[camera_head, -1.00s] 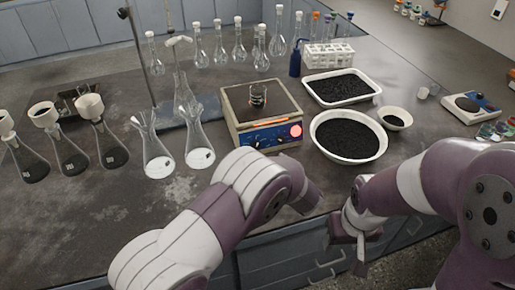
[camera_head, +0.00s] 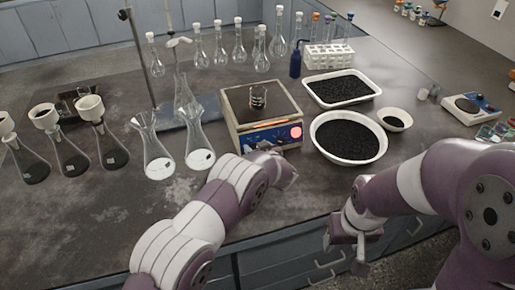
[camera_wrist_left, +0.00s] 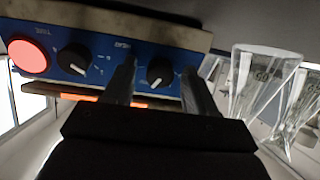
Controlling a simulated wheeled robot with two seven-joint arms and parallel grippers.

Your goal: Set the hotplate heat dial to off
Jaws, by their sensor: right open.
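The hotplate (camera_head: 232,118) stands mid-bench with a small glass beaker (camera_head: 258,99) on top. Its blue front panel and lit red round light (camera_head: 296,132) face me. The left wrist view shows the panel upside down, with the red light (camera_wrist_left: 30,57), one black dial (camera_wrist_left: 75,60) near it and another black dial (camera_wrist_left: 160,70) farther right. Each dial has a white pointer line; the lettering is too small to read surely. My left gripper (camera_wrist_left: 158,78) is open, its fingers on either side of the farther dial; contact cannot be told. My right gripper (camera_head: 346,250) is open and empty at the bench's front edge.
Two clear conical flasks (camera_head: 157,160) stand left of the hotplate, close to my left arm. A round bowl of black grains (camera_head: 348,158) and a white tray (camera_head: 372,92) are to its right. Several filter flasks (camera_head: 70,152) stand far left.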

